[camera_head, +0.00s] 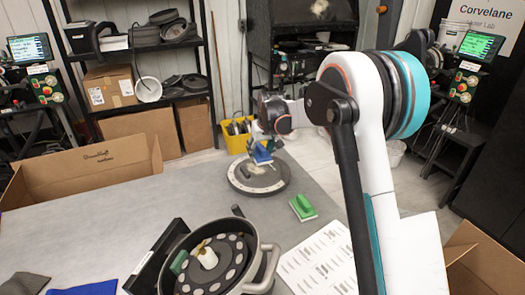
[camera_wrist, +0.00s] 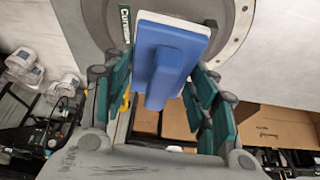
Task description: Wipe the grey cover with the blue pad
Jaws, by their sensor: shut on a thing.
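The grey cover (camera_head: 246,187) is a round disc with a pale rim, lying flat on the table in the middle of the head view. Its edge also shows at the top of the wrist view (camera_wrist: 241,22). My gripper (camera_head: 262,148) is above the cover, shut on the blue pad (camera_head: 262,157). In the wrist view the blue pad (camera_wrist: 170,50) has a blue handle and a white edge, between my teal-padded fingers. I cannot tell whether the pad touches the cover. The middle of the cover is partly hidden by the gripper and pad.
A green pad (camera_head: 303,207) lies right of the cover. A metal pot (camera_head: 266,262) holding a dark disc stands in front, beside a white sheet (camera_head: 318,262). Blue cloth (camera_head: 84,288) lies at front left. A yellow bin (camera_head: 236,143) stands behind. The table's left middle is clear.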

